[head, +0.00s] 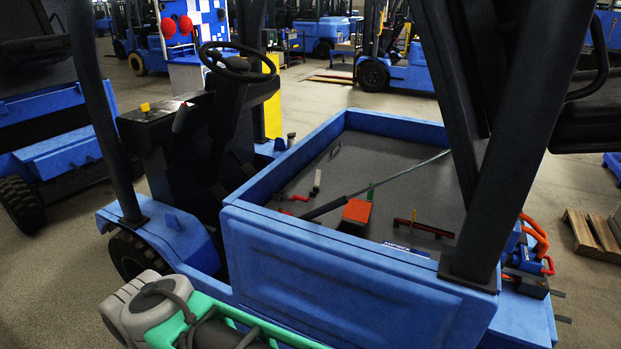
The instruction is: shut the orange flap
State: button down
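A small orange piece (356,211), the only orange flap-like thing I can make out, is in the grey-floored bed of the blue vehicle. Its orange face looks upward and its near side is dark. A hinge is not discernible, and I cannot tell how far open it is. A dark rod with a thin pale shaft (390,179) runs slantwise right behind it.
Blue bed walls (300,255) surround the grey floor. A thick black post (505,150) crosses the right side. A red bar (425,228) and a green upright piece (370,191) stand near the orange piece. A steering wheel (240,62) rises at left.

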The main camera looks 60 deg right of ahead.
aim_at(358, 211)
jog(key=i, duration=0.75)
jog(key=z, duration=2.6)
